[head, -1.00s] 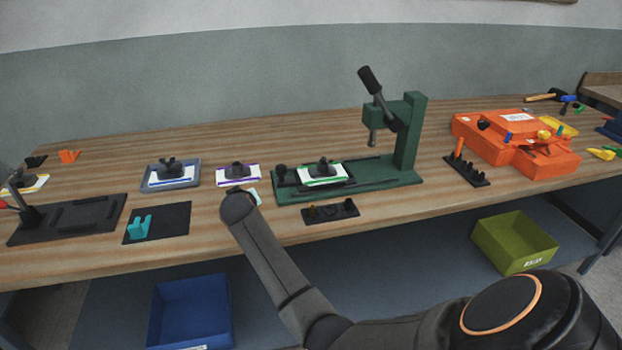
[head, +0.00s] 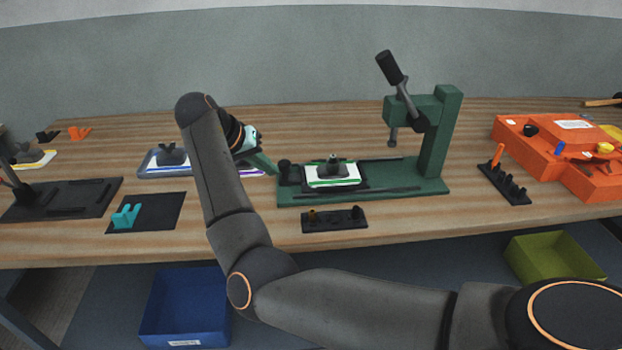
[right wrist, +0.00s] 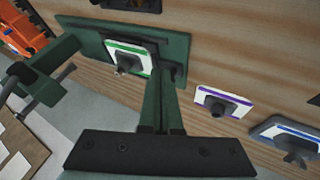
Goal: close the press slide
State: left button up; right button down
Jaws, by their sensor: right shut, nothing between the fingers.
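The green press (head: 432,135) stands on the bench with its lever raised and its ram above the right part of the base. Its dark slide (head: 364,185) sits at the left part of the base, clear of the ram, and carries a green-edged white plate (head: 345,182) with a dark piece on it. A black knob (head: 284,166) is at the slide's left end. My right gripper (head: 268,167) is shut and empty, just left of the knob; I cannot tell whether they touch.
A purple-edged plate (right wrist: 222,103) and a blue-edged tray (head: 150,168) lie left of the press. A black peg rack (head: 335,219) is in front of it. An orange case (head: 530,150) and another rack (head: 503,185) stand to the right.

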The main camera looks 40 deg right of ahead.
send_near(315, 189)
jog(key=w+f, duration=0.1)
jog(key=f, duration=0.2)
jog(key=w+f, duration=0.1)
jog(key=shift+w+a+f, duration=0.1)
jog(key=shift+w+f, duration=0.1)
jog(key=shift+w, duration=0.1)
jog(key=d, duration=0.1)
jog(key=s+d, duration=0.1)
jog(key=shift+s+d, duration=0.25)
jog(key=shift+d, duration=0.05)
jog(key=shift+s+d+p, duration=0.25)
jog(key=shift+d+p, duration=0.05)
jog(key=shift+d, duration=0.15)
pick_arm(q)
jog(key=shift+a, duration=0.4)
jog(key=shift+s, duration=0.15)
